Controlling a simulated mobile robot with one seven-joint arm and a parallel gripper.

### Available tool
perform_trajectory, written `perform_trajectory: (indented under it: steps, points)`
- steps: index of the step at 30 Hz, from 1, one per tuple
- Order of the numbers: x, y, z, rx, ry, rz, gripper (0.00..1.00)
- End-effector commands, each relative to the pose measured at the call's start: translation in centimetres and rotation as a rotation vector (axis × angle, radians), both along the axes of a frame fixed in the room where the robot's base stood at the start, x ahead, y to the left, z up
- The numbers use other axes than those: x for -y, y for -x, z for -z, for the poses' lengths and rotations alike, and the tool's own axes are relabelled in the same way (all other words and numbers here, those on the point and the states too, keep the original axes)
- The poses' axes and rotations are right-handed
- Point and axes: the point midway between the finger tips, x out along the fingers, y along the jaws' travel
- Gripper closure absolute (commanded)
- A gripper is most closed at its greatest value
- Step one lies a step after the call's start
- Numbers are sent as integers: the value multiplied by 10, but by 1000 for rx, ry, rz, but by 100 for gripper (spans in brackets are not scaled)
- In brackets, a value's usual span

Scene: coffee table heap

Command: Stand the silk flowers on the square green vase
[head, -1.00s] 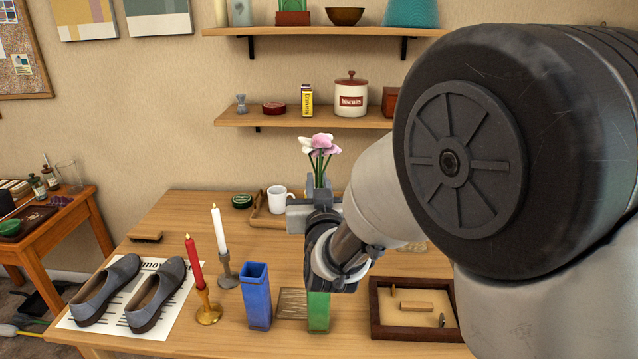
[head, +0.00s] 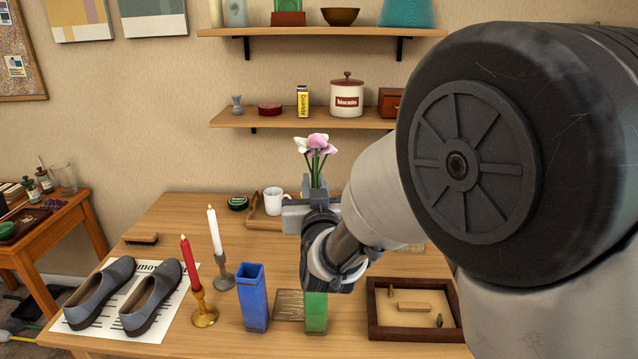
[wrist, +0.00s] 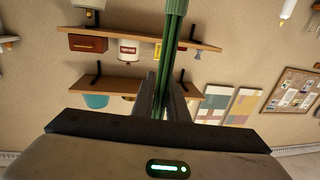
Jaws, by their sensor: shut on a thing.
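The silk flowers (head: 317,145), pink and white heads on green stems, stand upright above my gripper (head: 315,188) in the head view. My gripper is shut on their stems; the green stems (wrist: 172,45) also show between the fingers in the wrist view. The square green vase (head: 316,313) stands on the table near the front edge. Its upper part is hidden behind my wrist. The flowers are above and behind the vase, apart from it.
A blue square vase (head: 254,298) stands left of the green one, with red (head: 193,266) and white (head: 215,232) candles beyond it. A wooden tray (head: 373,325) lies to the right. A white mug (head: 274,200) stands behind. Grey shoes (head: 152,297) lie at left.

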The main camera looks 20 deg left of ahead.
Motion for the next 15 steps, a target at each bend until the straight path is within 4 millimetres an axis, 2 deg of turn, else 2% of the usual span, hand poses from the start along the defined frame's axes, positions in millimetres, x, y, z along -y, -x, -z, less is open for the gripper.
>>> perform_trajectory:
  steps: [15]
  points:
    - [0, 0, 41, 1, 0, 0, 100]
